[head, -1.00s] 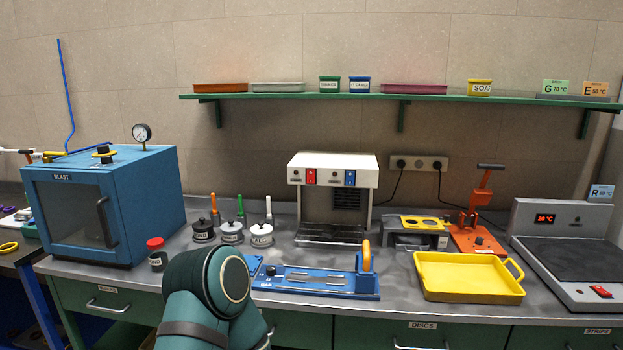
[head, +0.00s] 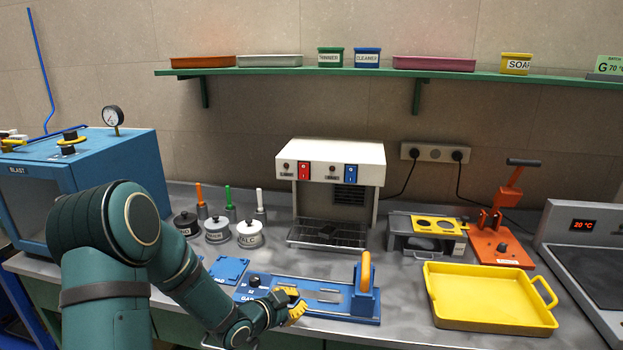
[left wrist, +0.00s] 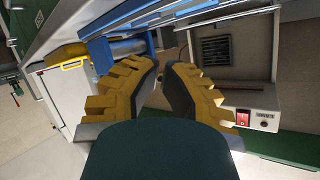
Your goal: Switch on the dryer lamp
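The white dryer unit (head: 318,160) stands at the back middle of the bench, with a red rocker switch (head: 304,171) and a blue one (head: 351,174) on its front. Small dark knobs or lamps sit beside the switches; their labels are too small to read. The red switch (left wrist: 243,118) also shows at right in the left wrist view. My left gripper (head: 293,306) is over the blue jig in front of the dryer, apart from the switches. In the left wrist view its yellow fingers (left wrist: 162,68) meet closely at the tips, with nothing between them. My right gripper is not in view.
The blue jig (head: 345,306) with its orange handle lies in front of the dryer. Labelled pots (head: 248,234) stand to its left. A yellow tray (head: 490,296), orange press (head: 502,247) and hot plate (head: 590,245) are at right. A green shelf (head: 380,74) hangs above.

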